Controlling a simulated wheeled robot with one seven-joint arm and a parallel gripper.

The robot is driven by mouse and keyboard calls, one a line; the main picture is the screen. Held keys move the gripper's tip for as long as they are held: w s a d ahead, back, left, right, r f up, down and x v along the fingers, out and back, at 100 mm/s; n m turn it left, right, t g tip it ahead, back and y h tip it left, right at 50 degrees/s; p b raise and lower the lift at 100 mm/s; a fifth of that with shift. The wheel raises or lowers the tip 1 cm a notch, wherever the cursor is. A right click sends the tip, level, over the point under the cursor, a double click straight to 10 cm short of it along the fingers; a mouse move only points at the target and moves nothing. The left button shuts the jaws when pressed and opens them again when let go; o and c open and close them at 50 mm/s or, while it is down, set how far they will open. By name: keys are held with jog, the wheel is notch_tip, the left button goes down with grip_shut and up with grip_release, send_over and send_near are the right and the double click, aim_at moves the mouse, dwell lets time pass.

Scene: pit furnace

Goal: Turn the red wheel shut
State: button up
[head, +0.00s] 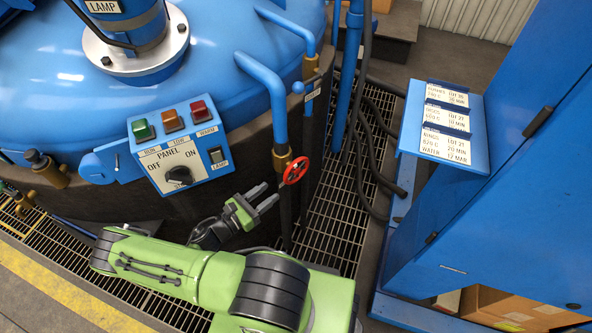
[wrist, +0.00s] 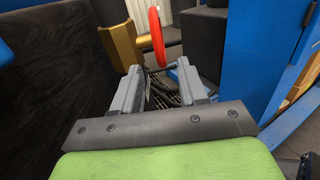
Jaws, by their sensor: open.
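The red wheel (head: 296,170) is a small handwheel on a brass valve (head: 282,157) at the foot of a blue pipe beside the furnace. In the wrist view the red wheel (wrist: 157,36) shows edge-on at the top, ahead of the fingers, with the brass valve (wrist: 122,44) to its left. My gripper (head: 268,196) is open and empty. It is to the left of the wheel and a little below it in the head view, apart from it. In the wrist view my gripper (wrist: 160,85) has its two fingers spread, with nothing between them.
A control panel (head: 180,150) with three coloured buttons and a knob is left of the wheel. Blue pipes (head: 265,85) rise close above it. A floor grating (head: 335,215) and dark hoses lie to the right. A blue cabinet (head: 500,200) with a card shelf (head: 440,160) stands farther right.

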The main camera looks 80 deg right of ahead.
aim_at(296, 172)
jog(key=x, duration=1.2)
jog(key=shift+d+b, duration=0.25)
jog(key=shift+b, duration=0.15)
grip_shut()
